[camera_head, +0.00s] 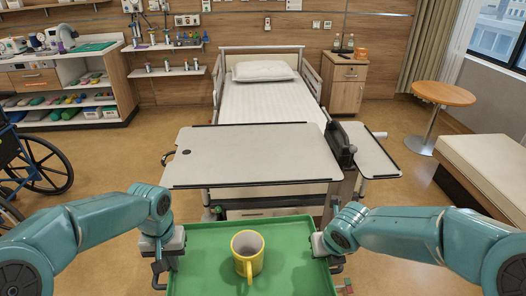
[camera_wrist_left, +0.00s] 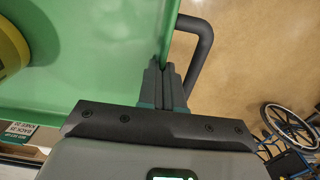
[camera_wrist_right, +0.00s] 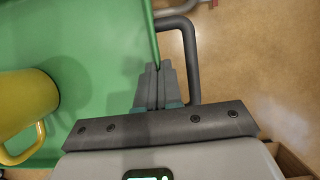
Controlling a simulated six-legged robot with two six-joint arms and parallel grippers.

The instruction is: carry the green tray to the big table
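The green tray (camera_head: 205,270) is low in front of me in the head view, level as far as I can tell. It has a dark bar handle on each side and also fills much of the left wrist view (camera_wrist_left: 95,60). My left gripper (camera_wrist_left: 164,68) is shut on the tray's side rim beside its handle. My right gripper (camera_wrist_right: 154,70) is shut on the opposite rim beside the other handle. A yellow mug (camera_head: 247,265) stands upright on the tray, handle towards me. A wide grey-topped table (camera_head: 255,155) lies just beyond the tray, its top bare.
A bed (camera_head: 268,100) stands behind the wide table. A small round wooden table (camera_head: 443,93) is at the right, near a padded bench (camera_head: 490,165). A wheelchair (camera_head: 40,165) is at the left. A shelf unit (camera_head: 70,85) and a bedside cabinet (camera_head: 347,80) stand further back.

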